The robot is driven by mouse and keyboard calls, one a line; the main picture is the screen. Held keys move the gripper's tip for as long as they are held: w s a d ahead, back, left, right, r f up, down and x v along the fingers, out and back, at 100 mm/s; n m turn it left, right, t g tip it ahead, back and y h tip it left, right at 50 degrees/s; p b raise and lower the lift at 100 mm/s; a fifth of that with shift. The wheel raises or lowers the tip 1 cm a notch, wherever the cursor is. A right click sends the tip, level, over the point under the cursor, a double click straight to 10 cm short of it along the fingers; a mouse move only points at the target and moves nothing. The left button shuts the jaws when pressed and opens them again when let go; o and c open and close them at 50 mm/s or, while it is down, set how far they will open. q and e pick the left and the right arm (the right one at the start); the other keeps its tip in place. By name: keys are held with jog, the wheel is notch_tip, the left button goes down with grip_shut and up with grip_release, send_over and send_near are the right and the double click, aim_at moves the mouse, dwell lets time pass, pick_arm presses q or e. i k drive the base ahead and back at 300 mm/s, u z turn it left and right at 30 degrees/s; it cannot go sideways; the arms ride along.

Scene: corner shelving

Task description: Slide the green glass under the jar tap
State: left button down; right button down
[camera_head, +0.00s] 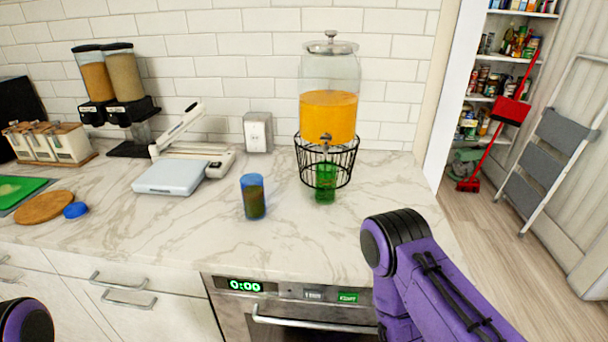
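The glass jar (328,112) holds orange liquid, has a metal lid and sits on a black wire stand (341,168). Its small dark tap (326,138) is low on the front. The green glass (325,185) stands upright on the counter below the tap in the picture, partly crossed by the stand's wires. I cannot tell its exact depth relative to the tap. My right arm reaches in at the lower right, with its bent joint right of the glass, and a piece of my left arm shows at the bottom left corner. Neither gripper is in view.
A blue glass (253,197) stands left of the stand. The marble counter (300,240) is clear in front of the glasses. An oven (290,308) is below.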

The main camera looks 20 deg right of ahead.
aim_at(326, 183)
jog(key=u, duration=1.7)
jog(key=k, duration=1.85)
jog(key=z, duration=2.4)
